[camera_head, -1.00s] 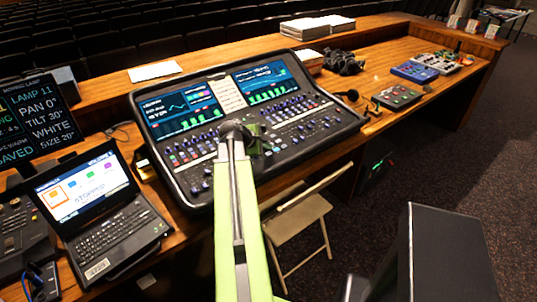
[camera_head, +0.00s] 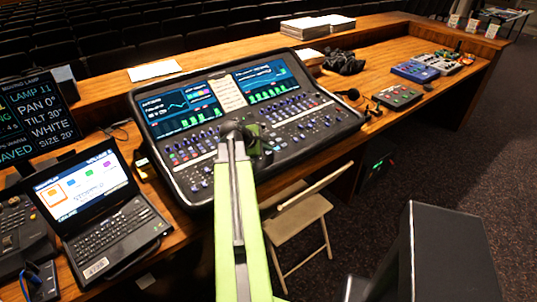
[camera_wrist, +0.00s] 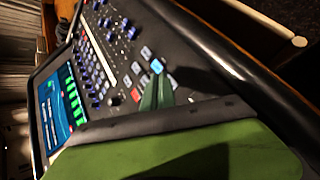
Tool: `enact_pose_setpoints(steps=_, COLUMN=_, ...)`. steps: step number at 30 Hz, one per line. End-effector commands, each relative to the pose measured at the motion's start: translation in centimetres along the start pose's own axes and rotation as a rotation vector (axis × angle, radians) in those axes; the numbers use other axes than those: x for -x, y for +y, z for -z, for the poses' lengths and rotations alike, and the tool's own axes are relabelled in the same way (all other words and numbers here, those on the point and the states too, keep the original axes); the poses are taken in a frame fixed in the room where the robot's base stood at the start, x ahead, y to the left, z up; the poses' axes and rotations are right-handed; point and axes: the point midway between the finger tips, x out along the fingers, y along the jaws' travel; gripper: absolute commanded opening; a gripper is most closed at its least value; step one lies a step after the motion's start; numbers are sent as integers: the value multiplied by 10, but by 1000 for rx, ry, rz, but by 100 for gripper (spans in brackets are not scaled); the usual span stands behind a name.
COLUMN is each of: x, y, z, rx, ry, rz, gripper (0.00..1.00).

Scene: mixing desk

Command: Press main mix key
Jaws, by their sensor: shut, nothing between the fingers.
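The mixing desk (camera_head: 290,131) is a black console with two screens, knobs and lit keys. It also fills much of the wrist view (camera_wrist: 190,93). My gripper (camera_wrist: 157,77) shows there as two dark green fingers, shut and empty. Its tips are at a bright blue lit key (camera_wrist: 157,66); I cannot tell whether they touch it. Pale blue keys (camera_wrist: 146,53) and a red key (camera_wrist: 136,95) are close by. No key label is readable, so I cannot tell which is the main mix key. In the head view my arm partly hides the gripper (camera_head: 253,140).
A laptop (camera_head: 100,205) stands left of the mixing desk, with a text monitor (camera_head: 38,115) behind it. Small coloured devices (camera_head: 415,71) lie on the wooden desk to the right. A folding chair (camera_head: 300,212) stands below the desk's front edge.

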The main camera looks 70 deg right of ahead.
Motion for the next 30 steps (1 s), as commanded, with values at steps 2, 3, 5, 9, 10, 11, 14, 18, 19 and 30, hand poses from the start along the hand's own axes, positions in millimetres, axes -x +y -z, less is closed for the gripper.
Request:
enact_pose_setpoints(steps=2, x=0, y=0, z=0, rx=0, ry=0, rz=0, gripper=0)
enact_pose_setpoints(steps=3, x=0, y=0, z=0, rx=0, ry=0, rz=0, gripper=0)
enact_pose_setpoints(steps=5, x=0, y=0, z=0, rx=0, ry=0, rz=0, gripper=0)
enact_pose_setpoints(steps=9, x=0, y=0, z=0, rx=0, ry=0, rz=0, gripper=0)
enact_pose_setpoints(steps=10, x=0, y=0, z=0, rx=0, ry=0, rz=0, gripper=0)
enact_pose_setpoints(steps=11, x=-1, y=0, z=0, rx=0, ry=0, rz=0, gripper=0)
enact_pose_setpoints(steps=14, x=-2, y=-1, z=1, rx=0, ry=0, rz=0, gripper=0)
enact_pose_setpoints(steps=18, x=-3, y=-2, z=2, rx=0, ry=0, rz=0, gripper=0)
enact_pose_setpoints(steps=19, x=-3, y=-2, z=2, rx=0, ry=0, rz=0, gripper=0)
enact_pose_setpoints(steps=30, x=-4, y=-4, z=4, rx=1, ry=1, rz=0, gripper=0)
